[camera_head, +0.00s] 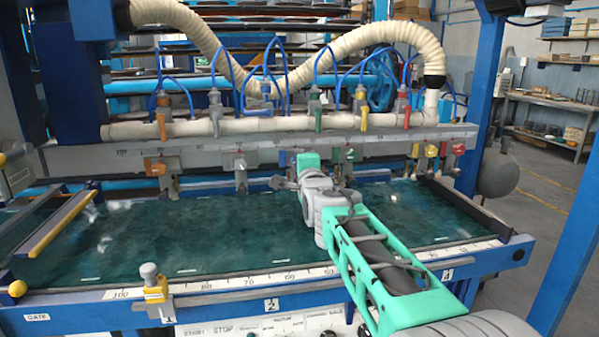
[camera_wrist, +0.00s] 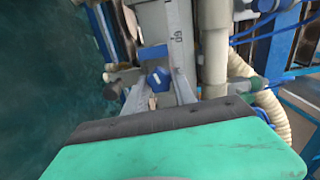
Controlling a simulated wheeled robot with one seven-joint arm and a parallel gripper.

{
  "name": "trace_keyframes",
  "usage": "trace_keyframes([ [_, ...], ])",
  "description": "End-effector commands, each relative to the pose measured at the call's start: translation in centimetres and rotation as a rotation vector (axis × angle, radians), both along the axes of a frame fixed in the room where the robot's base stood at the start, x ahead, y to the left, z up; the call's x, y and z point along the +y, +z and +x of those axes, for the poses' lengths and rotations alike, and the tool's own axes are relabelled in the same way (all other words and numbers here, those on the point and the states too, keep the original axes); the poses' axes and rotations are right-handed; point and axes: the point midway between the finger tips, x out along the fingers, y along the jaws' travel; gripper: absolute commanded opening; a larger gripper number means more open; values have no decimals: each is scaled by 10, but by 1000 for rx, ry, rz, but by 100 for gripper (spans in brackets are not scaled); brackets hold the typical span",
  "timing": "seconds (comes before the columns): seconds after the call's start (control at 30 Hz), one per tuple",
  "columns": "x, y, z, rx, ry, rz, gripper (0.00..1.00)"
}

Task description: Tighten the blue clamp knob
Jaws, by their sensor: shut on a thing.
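The blue clamp knob (camera_wrist: 157,80) shows in the wrist view, between the two grey fingers of my gripper (camera_wrist: 158,86). The fingers are shut on it, one at each side. In the head view my gripper (camera_head: 279,184) reaches to the clamp rail (camera_head: 205,158) above the green plate bed. The knob cannot be made out there, as my gripper and wrist are close in front of it. My wrist and forearm come in from the lower right, over the bed.
Other clamps hang along the rail, one with an orange knob (camera_head: 155,168) and one with a yellow knob (camera_head: 432,150). A pale pipe (camera_head: 235,127) with valves and blue hoses runs above. The green bed (camera_head: 150,240) is clear at left. A ruler edge (camera_head: 235,284) borders its front.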

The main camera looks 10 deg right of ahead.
Motion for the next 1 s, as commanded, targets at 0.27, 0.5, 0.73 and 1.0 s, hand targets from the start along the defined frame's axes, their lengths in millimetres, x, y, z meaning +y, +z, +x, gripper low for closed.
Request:
trace_keyframes([
  [0.27,0,-2,0,-1,0,193,0],
  [0.5,0,0,0,-2,0,287,0],
  [0.73,0,0,0,-1,0,317,0],
  [1.0,0,1,0,-1,0,319,0],
])
